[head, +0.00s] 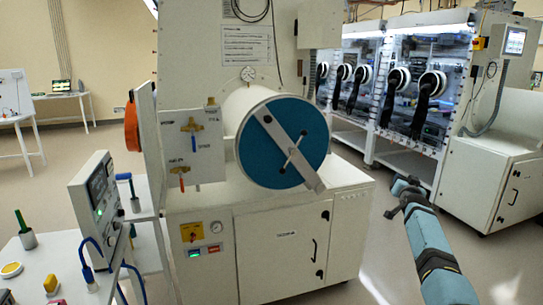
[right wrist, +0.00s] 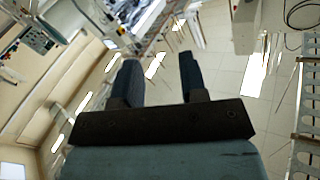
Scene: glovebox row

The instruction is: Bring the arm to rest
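My right arm reaches in from the lower right in the head view. Its gripper (head: 403,188) is held out in the open over the floor, to the right of the white cabinet (head: 283,240). In the right wrist view the two dark fingers of the gripper (right wrist: 157,62) stand apart with nothing between them. The gripper touches nothing that I can see. My left arm and left gripper are not in either view.
A white antechamber cylinder with a blue round door (head: 283,158) and diagonal bar stands ahead. Gloveboxes with black gloves (head: 432,84) stand at the back right. A bench with an instrument box (head: 98,200) and small tools is at the left. Floor around my right gripper is clear.

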